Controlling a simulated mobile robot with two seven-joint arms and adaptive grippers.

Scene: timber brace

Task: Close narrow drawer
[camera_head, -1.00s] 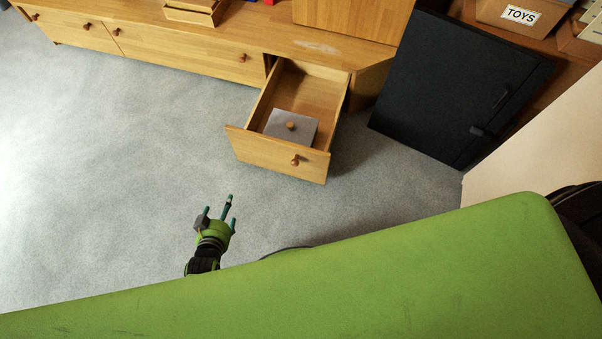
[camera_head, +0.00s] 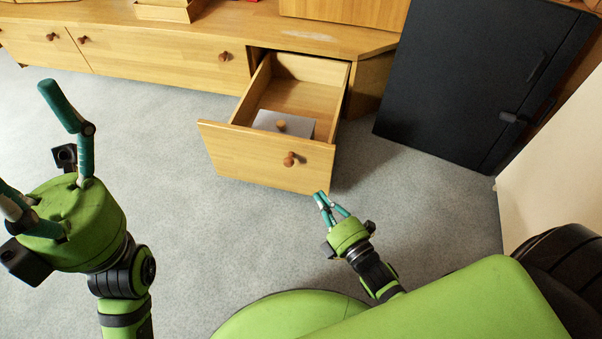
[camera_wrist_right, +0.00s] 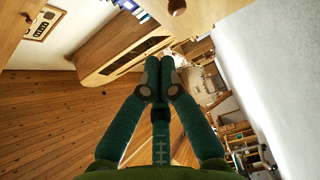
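The narrow drawer (camera_head: 262,160) stands pulled out of the low wooden cabinet. Its front has a round knob (camera_head: 290,159). A grey flat piece with a wooden knob (camera_head: 296,125) lies inside it. My right gripper (camera_head: 328,200) is just in front of the drawer front's lower right corner in the head view; any contact cannot be told. In the right wrist view its teal fingers (camera_wrist_right: 160,75) come together at the tips with nothing seen between them. My left gripper (camera_head: 35,145) is at the left, raised, fingers spread and empty.
The low wooden cabinet (camera_head: 150,62) has wider shut drawers left of the narrow one. A black cabinet or panel (camera_head: 480,75) stands to the right. A pale board or wall (camera_head: 560,150) is at the far right. Grey carpet (camera_head: 190,230) is clear in front.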

